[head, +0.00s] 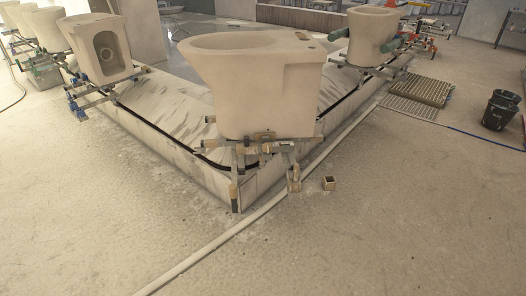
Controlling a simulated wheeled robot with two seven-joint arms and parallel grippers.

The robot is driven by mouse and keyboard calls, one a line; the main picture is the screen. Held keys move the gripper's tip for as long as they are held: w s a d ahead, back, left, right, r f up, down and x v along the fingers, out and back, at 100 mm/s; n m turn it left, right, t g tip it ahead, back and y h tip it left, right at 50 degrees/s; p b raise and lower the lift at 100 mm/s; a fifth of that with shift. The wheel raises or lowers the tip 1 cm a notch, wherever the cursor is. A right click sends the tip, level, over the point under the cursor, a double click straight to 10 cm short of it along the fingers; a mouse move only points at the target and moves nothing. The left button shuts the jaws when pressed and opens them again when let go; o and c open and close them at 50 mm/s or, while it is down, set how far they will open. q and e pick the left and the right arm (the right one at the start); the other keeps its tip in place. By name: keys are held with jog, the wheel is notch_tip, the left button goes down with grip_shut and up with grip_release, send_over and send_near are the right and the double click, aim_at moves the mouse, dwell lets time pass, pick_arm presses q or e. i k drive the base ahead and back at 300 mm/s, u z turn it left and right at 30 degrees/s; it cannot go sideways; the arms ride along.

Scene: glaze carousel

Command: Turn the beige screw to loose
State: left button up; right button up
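A large beige toilet bowl (245,85) stands upright on a clamp fixture (240,145) at the near corner of the carousel. The fixture has beige and tan fittings (265,136) under the bowl's front edge and a tan part (294,179) hanging low at its right. The beige screw is likely among these fittings, but it is too small to single out, and I cannot tell whether it is tight or loose. Neither of my grippers is in view.
The carousel's low wall (160,145) runs back on both sides, with more bowls on fixtures, one at back right (370,35). A small box (328,183) and a pale pipe (255,216) lie on the floor. Black buckets (500,109) stand right.

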aim_at(267, 147)
jog(key=u, duration=0.6)
jog(key=i, duration=1.45)
jog(key=z, duration=0.45)
jog(key=i, duration=0.5)
